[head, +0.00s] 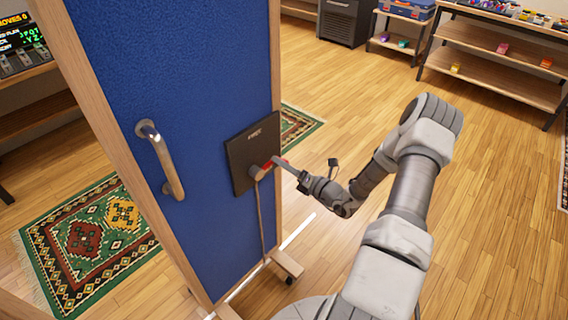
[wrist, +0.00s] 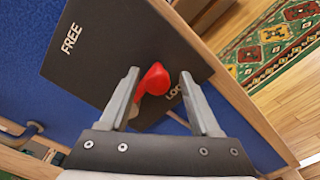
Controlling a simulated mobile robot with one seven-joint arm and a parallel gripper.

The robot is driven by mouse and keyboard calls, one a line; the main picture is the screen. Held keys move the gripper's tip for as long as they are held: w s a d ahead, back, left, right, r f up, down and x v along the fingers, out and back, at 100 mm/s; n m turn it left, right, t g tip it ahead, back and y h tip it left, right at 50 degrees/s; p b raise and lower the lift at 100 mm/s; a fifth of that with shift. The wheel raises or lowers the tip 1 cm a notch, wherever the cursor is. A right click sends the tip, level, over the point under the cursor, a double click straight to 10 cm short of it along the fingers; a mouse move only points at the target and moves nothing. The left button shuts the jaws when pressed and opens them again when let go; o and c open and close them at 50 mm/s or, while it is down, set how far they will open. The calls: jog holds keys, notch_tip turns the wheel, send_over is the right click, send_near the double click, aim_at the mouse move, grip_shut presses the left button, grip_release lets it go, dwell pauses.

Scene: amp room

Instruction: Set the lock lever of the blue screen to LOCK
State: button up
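The blue screen (head: 185,65) stands upright in a wooden frame at the left of the head view. A dark plate (head: 240,152) on it carries the red lock lever (head: 277,162), which points right from a round hub. In the wrist view the plate (wrist: 105,45) shows FREE at upper left and LOCK, partly hidden, near the lever. My gripper (head: 281,164) is at the lever. In the wrist view the gripper (wrist: 158,75) is open, with the red lever (wrist: 154,80) between its fingers, close to the left finger and with a gap to the right one.
A metal pull handle (head: 162,160) sticks out of the screen left of the plate. The screen's foot has a caster (head: 289,268). A patterned rug (head: 85,240) lies behind. Shelves (head: 490,75) stand far right; the floor between is clear.

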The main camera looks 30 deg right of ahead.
jog(key=shift+r, duration=0.1)
jog(key=shift+s+d, duration=0.15)
jog(key=shift+s, duration=0.05)
jog(key=p+v, duration=0.1)
jog(key=v, duration=1.6)
